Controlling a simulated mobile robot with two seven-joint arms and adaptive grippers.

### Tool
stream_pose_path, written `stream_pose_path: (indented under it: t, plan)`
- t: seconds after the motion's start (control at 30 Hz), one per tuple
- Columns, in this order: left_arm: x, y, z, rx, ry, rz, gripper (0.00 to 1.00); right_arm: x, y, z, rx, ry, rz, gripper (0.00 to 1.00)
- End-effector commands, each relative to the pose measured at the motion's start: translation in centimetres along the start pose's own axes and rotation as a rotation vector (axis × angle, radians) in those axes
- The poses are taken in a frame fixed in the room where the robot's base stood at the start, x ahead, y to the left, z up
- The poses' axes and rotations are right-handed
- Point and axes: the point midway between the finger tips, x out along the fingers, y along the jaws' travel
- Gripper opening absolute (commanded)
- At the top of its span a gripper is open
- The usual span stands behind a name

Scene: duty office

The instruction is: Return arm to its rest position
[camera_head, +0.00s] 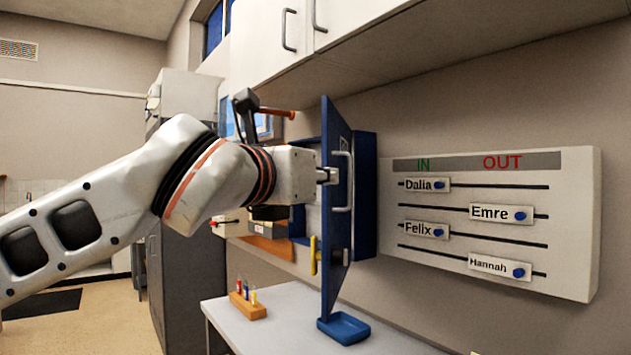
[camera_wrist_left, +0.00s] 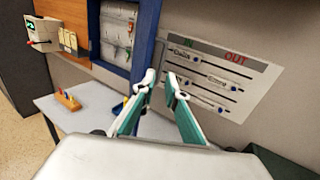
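My left arm comes in from the left in the head view, its gripper (camera_head: 327,176) beside the open blue cabinet door (camera_head: 336,235) near its pale handle (camera_head: 350,180). Whether it touches the door cannot be told there. In the left wrist view the two teal fingers (camera_wrist_left: 161,82) stand apart at the tips, with wall visible between them and nothing clearly held. The blue door edge (camera_wrist_left: 146,40) is just left of the fingers. My right gripper is in neither view.
A white IN/OUT board (camera_head: 490,250) with name tags hangs on the right wall. Below, a white table (camera_head: 290,325) bears a blue tray (camera_head: 343,328) and a wooden block with colored pegs (camera_head: 247,305). Wall cupboards (camera_head: 345,35) hang above. Open floor lies at left.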

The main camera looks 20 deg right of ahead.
Motion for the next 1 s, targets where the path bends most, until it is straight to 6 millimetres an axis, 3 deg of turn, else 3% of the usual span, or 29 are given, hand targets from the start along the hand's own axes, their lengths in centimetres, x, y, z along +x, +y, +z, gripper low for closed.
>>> stream_pose_path:
  t: [0.17,0.27,0.43,0.6,0.8,1.0]
  plan:
    - [0.1,0.0,-0.2,-0.004,0.004,-0.003,0.13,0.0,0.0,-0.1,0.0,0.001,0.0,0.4]
    - [0.3,-0.3,-1.6,-0.033,0.032,-0.034,0.13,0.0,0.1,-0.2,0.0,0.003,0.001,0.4]
    - [0.8,-1.8,-7.4,-0.177,0.14,-0.179,0.13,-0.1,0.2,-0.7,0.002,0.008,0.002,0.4]
    - [0.0,-4.2,-12.9,-0.393,0.228,-0.369,0.13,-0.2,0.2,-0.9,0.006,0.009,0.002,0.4]
    - [-1.9,-5.8,-16.9,-0.684,0.262,-0.559,0.13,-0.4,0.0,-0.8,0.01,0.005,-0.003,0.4]
    - [-4.0,-5.0,-19.3,-1.011,0.224,-0.691,0.13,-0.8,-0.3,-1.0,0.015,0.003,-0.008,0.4]
